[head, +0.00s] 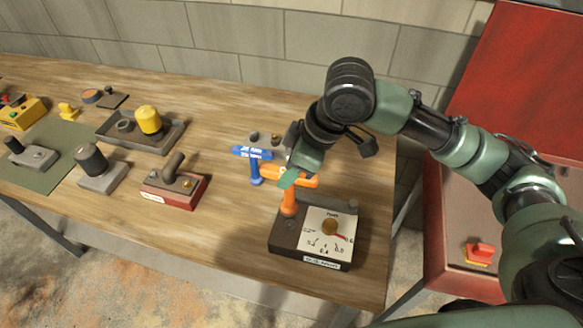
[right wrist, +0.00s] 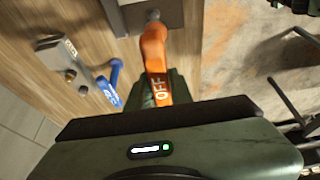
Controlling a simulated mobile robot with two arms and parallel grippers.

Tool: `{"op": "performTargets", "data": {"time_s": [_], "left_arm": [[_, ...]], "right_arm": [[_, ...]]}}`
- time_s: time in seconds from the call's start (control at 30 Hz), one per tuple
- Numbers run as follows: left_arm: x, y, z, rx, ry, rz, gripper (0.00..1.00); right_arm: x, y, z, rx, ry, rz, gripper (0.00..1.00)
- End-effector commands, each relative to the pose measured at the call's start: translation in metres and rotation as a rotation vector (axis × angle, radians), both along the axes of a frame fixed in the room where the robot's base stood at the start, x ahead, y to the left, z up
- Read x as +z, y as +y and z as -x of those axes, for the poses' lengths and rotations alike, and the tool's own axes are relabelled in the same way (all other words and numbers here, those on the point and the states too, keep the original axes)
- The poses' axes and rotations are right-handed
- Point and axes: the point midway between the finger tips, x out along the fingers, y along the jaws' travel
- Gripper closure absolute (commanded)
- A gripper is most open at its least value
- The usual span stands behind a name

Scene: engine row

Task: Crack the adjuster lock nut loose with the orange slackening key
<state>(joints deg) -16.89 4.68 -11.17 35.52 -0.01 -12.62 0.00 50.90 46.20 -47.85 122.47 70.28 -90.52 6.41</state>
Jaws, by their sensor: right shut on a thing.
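The orange slackening key (head: 289,200) is T-shaped, with "OFF" lettering on its bar, which also shows in the right wrist view (right wrist: 155,55). My right gripper (head: 298,174) is shut on the key's bar. The key's shaft stands upright over the left part of the dark adjuster block (head: 284,243), which has a white dial with a brass knob and a red pointer. My left gripper is not in view.
A blue T-shaped key (head: 256,172) stands close to the left of the orange one, by a small grey holder (right wrist: 60,62). A red block with a lever (head: 175,190) and a tray with a yellow knob (head: 150,122) lie further left. A red cabinet (head: 520,70) stands to the right.

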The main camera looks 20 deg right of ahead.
Motion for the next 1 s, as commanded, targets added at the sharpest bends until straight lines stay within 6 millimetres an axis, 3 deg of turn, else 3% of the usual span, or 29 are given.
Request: {"op": "performTargets", "data": {"time_s": [0.4, 1.0], "left_arm": [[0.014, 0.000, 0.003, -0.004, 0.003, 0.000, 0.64], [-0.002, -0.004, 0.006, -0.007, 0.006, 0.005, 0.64]], "right_arm": [[0.005, 0.000, 0.000, 0.000, 0.000, -0.002, 1.00], [-0.039, 0.000, 0.000, 0.000, 0.000, -0.002, 1.00]]}}
